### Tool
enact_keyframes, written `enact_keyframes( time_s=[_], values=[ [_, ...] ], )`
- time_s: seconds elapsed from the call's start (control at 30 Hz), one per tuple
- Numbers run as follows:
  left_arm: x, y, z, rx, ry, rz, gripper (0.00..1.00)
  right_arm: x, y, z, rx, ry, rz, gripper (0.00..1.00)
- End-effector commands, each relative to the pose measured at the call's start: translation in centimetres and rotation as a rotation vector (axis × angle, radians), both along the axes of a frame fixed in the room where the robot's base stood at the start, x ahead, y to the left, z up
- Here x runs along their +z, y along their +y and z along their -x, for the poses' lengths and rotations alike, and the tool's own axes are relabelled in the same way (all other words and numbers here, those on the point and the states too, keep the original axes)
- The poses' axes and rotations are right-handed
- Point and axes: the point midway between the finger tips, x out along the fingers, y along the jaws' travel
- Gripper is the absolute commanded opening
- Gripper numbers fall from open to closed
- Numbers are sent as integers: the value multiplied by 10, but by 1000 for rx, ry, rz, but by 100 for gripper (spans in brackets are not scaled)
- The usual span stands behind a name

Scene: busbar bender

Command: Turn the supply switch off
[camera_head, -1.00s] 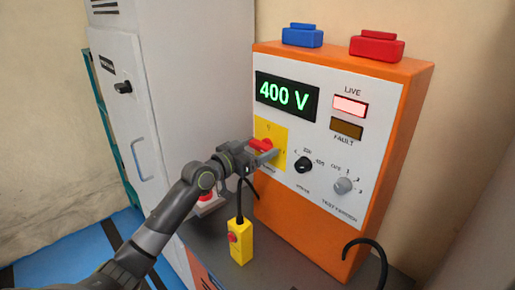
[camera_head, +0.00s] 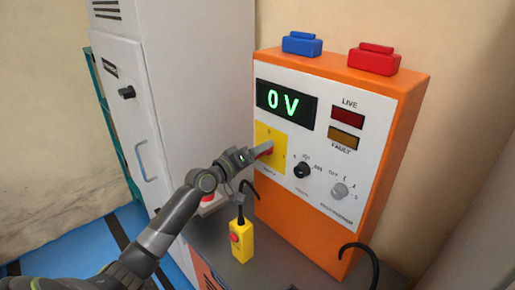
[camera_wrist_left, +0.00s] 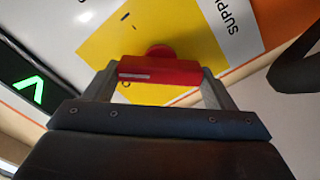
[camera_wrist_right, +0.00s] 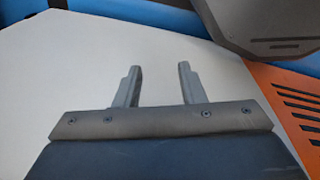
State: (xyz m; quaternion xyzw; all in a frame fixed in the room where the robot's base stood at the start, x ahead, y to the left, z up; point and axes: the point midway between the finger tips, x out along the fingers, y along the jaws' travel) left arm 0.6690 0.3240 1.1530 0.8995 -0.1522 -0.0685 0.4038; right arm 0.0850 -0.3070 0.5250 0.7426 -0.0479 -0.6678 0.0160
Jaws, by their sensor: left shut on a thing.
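The supply switch is a red handle (camera_head: 267,152) on a yellow plate (camera_head: 264,132) at the left of the orange test unit's front. My left gripper (camera_head: 259,152) is at the switch and partly hides it. In the left wrist view the red handle (camera_wrist_left: 160,70) lies between the two fingers, and the left gripper (camera_wrist_left: 158,80) is shut on it. The display (camera_head: 286,104) reads 0 V and the LIVE lamp (camera_head: 347,115) is dark red. My right gripper (camera_wrist_right: 158,75) is open and empty in the right wrist view, and is not in the head view.
A black knob (camera_head: 302,170) and a grey knob (camera_head: 340,191) sit right of the switch. A yellow pendant (camera_head: 241,242) stands below my left gripper. A grey cabinet (camera_head: 185,80) stands to the left. Blue (camera_head: 302,43) and red (camera_head: 374,60) blocks sit on top.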

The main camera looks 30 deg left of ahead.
Motion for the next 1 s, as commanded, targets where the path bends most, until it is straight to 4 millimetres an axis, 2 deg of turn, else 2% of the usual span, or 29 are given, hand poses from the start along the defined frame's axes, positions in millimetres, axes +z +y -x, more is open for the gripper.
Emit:
enact_keyframes(
  time_s=[0.5,1.0],
  values=[
    [-1,1,0,1,157,448,55,28,0,0,0,0,0,36],
    [-4,2,0,2,238,679,55,39,0,0,0,0,0,36]
  ],
)
